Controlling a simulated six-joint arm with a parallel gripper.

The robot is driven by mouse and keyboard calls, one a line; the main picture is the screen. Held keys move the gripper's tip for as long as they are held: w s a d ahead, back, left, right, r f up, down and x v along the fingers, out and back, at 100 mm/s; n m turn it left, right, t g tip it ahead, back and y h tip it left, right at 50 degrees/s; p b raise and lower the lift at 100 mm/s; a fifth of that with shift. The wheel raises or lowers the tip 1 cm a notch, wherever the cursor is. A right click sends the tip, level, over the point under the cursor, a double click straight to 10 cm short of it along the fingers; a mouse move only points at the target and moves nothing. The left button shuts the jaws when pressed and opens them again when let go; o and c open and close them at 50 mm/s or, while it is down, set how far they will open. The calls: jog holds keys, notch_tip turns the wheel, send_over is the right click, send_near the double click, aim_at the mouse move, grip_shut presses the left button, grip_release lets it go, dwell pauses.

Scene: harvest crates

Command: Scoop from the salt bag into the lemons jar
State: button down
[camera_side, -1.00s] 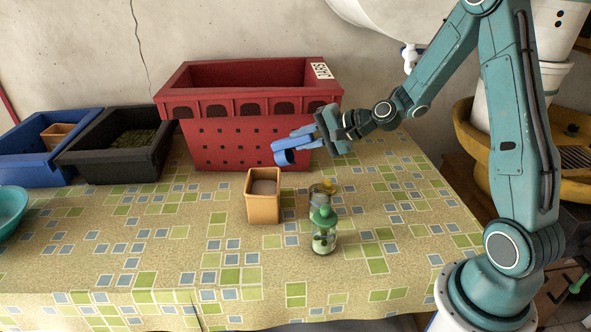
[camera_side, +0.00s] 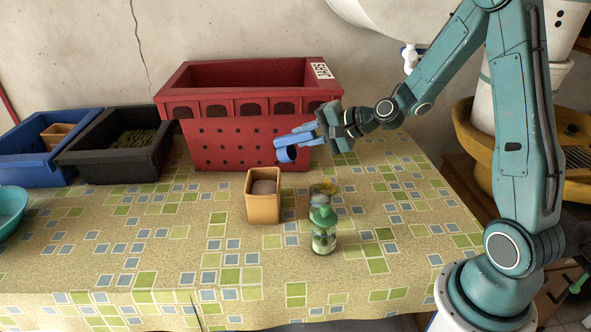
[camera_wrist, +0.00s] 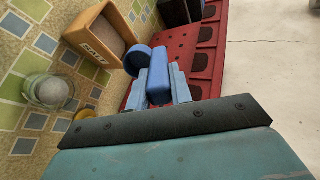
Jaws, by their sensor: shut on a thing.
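My gripper (camera_side: 322,131) is shut on the handle of a blue scoop (camera_side: 287,154), held in the air in front of the red crate. In the wrist view my gripper (camera_wrist: 160,92) has its fingers on either side of the scoop (camera_wrist: 158,68). The scoop's contents cannot be made out. The salt bag (camera_side: 263,209), a tan open-topped container of pale salt, stands below and left of the scoop; its SALT label shows in the wrist view (camera_wrist: 90,47). A glass jar with something yellow (camera_side: 322,191), probably the lemons jar, stands right of it, partly hidden.
A green-topped jar (camera_side: 323,240) stands in front of the glass jar. A red crate (camera_side: 213,150) stands close behind the scoop. A black crate (camera_side: 110,172), a blue crate (camera_side: 38,175) and a teal bowl (camera_side: 10,212) are at left. The front left tabletop is clear.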

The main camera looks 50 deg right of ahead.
jog(key=shift+r, duration=2.75)
jog(key=shift+w+f+g, duration=0.7)
jog(key=shift+w, duration=0.2)
jog(key=w+f+m+g+h, duration=0.2)
jog(key=w+m+g+h, duration=0.3)
jog(key=w+m+g, duration=0.3)
jog(key=w+a+r+m+g, duration=0.2)
jog(key=a+r+m, duration=0.1)
jog(key=a+m, duration=0.15)
jog(key=shift+m+g+y, duration=0.35)
jog(key=shift+g+y, duration=0.05)
jog(key=shift+y, duration=0.2)
jog(key=shift+s+d+f, duration=0.1)
jog(key=shift+f, duration=1.15)
jog(key=shift+s+d+f, duration=0.1)
jog(key=shift+f, duration=1.1)
